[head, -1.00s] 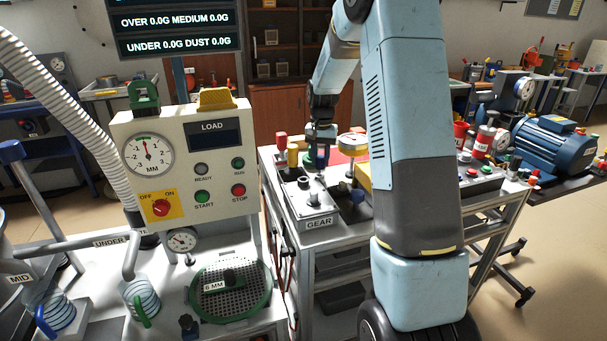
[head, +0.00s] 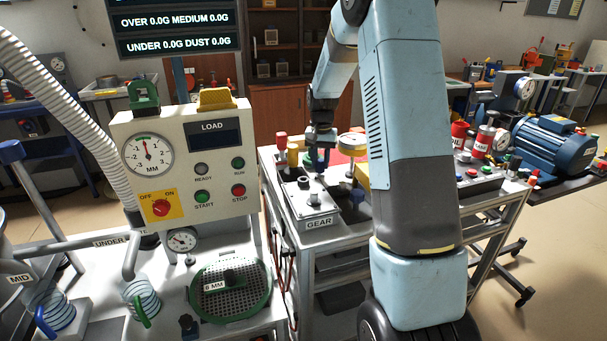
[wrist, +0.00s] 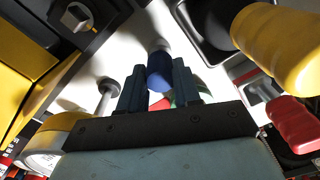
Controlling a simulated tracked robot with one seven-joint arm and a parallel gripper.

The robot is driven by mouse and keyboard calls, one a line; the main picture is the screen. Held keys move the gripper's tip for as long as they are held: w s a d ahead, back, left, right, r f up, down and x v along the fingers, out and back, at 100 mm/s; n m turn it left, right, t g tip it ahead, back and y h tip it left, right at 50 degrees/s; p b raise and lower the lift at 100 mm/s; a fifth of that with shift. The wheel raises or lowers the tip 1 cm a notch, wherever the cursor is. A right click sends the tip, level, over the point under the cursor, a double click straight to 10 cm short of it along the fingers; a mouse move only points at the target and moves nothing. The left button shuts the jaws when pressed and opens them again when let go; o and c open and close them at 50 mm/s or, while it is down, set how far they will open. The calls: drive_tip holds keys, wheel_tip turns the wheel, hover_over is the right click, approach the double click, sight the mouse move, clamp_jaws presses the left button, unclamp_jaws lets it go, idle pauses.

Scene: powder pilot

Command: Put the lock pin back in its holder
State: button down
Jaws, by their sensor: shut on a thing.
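My gripper (wrist: 160,92) is shut on a short blue cylinder (wrist: 160,72), which looks like the head of the lock pin. A grey end shows just beyond the blue part in the wrist view; its tip is not clear. In the head view my gripper (head: 321,148) points down over the cart, behind the grey GEAR box (head: 318,222), with a small blue part (head: 322,157) between its fingers. I cannot tell for sure which fixture is the holder.
In the wrist view a yellow handle (wrist: 285,45) and a red handle (wrist: 295,122) stand at right. A grey peg (wrist: 106,92) and yellow block (wrist: 22,60) are at left. The LOAD panel (head: 185,160) stands left of the cart.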

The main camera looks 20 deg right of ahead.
sight(320, 160)
drive_tip(key=shift+f, duration=0.7)
idle(0.5)
drive_tip(key=c, duration=0.7)
unclamp_jaws()
drive_tip(key=shift+c, duration=0.4)
drive_tip(key=shift+c, duration=1.1)
drive_tip(key=shift+r, duration=3.45)
